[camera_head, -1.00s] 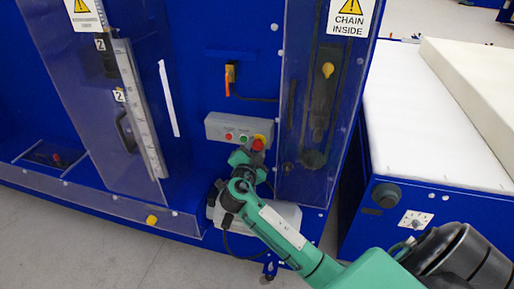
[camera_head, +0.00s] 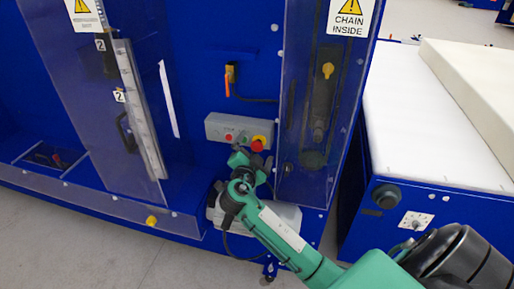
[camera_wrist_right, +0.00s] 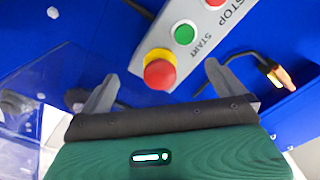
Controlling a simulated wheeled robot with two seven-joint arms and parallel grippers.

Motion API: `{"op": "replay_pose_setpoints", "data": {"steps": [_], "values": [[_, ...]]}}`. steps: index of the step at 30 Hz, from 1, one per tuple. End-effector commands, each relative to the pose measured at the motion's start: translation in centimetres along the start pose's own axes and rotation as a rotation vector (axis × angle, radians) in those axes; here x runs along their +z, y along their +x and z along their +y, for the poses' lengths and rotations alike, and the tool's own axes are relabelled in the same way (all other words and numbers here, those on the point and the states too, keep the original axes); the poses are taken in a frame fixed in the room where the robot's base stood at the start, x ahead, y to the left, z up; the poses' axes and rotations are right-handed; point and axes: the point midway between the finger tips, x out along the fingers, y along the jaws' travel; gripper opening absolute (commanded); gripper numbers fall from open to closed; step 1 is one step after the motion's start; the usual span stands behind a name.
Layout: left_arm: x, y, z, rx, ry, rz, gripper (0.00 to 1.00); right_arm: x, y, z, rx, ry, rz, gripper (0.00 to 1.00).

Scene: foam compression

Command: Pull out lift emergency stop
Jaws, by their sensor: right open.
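The emergency stop is a red mushroom button (camera_head: 257,145) on a yellow collar, at the right end of a grey control box (camera_head: 222,127) on the blue machine. In the right wrist view the red button (camera_wrist_right: 160,74) lies between and just beyond the two fingertips, with the green START button (camera_wrist_right: 184,34) beside it. My right gripper (camera_head: 254,156) is just below the red button in the head view. It also shows in the right wrist view (camera_wrist_right: 162,85), its fingers spread wide and apart from the button. My left gripper is not seen.
A clear guard panel (camera_head: 303,180) stands right of the control box. An orange-handled switch (camera_head: 228,82) sits above it. A grey-white unit (camera_head: 285,215) lies below, behind my right arm. A white-topped table (camera_head: 420,140) stands at the right.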

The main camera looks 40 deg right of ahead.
Motion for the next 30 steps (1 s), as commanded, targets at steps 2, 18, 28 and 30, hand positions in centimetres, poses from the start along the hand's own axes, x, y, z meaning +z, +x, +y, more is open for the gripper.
{"op": "replay_pose_setpoints", "data": {"steps": [2, 18, 28, 30], "values": [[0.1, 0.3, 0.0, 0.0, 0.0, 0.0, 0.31, 0.2, -0.4, 0.1, 0.0, 0.001, -0.001, 1.0], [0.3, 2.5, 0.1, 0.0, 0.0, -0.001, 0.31, 0.2, -4.7, 0.2, 0.001, 0.002, -0.001, 1.0], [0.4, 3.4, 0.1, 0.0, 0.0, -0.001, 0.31, 0.1, -6.9, 0.1, 0.001, 0.001, -0.001, 1.0], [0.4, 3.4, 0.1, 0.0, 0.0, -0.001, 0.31, 0.1, -7.0, 0.1, 0.001, 0.001, -0.001, 1.0]]}}
